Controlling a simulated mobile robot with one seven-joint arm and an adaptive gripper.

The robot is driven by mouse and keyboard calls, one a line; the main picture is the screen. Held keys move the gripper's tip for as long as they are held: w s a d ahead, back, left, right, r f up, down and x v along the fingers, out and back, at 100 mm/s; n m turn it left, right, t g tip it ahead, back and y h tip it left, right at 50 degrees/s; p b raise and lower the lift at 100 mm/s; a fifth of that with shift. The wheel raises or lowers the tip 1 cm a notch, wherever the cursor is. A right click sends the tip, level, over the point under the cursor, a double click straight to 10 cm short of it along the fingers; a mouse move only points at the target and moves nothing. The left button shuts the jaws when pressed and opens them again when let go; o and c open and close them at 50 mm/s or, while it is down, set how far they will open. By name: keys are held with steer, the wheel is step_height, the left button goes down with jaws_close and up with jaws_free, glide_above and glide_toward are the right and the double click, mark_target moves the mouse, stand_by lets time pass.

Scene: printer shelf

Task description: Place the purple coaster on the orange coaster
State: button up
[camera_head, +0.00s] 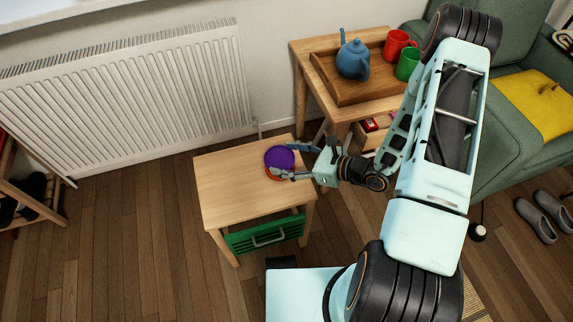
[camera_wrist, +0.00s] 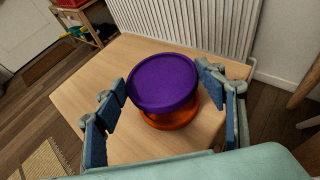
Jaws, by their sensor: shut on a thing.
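The purple coaster (camera_head: 278,158) is a round disc over the small wooden side table (camera_head: 225,185). In the wrist view the purple coaster (camera_wrist: 163,82) lies between the two fingers of my gripper (camera_wrist: 162,92), which is shut on its edges. The orange coaster (camera_wrist: 172,120) is directly below it, mostly hidden, with its near rim showing. In the head view only a sliver of the orange coaster (camera_head: 271,176) shows. The purple coaster looks nearly level and roughly centred over the orange one. I cannot tell whether the two touch. My gripper (camera_head: 286,161) reaches in from the right.
A taller table (camera_head: 300,57) at the back right bears a wooden tray (camera_head: 325,80) with a blue teapot (camera_head: 353,60), a red mug (camera_head: 397,45) and a green mug (camera_head: 407,65). A radiator (camera_head: 130,95) stands along the wall. The side table's left part is clear.

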mark_target(286, 165)
steer(key=shift+f, duration=1.5)
steer(key=shift+f+b, duration=0.15)
steer(key=shift+b, duration=0.25)
steer(key=o, duration=1.1)
steer(key=shift+s+d+r, duration=0.15)
steer(key=shift+d+r, duration=0.15)
steer(key=p+v, duration=0.2)
steer(key=v, duration=0.9)
steer(key=shift+d, duration=0.15)
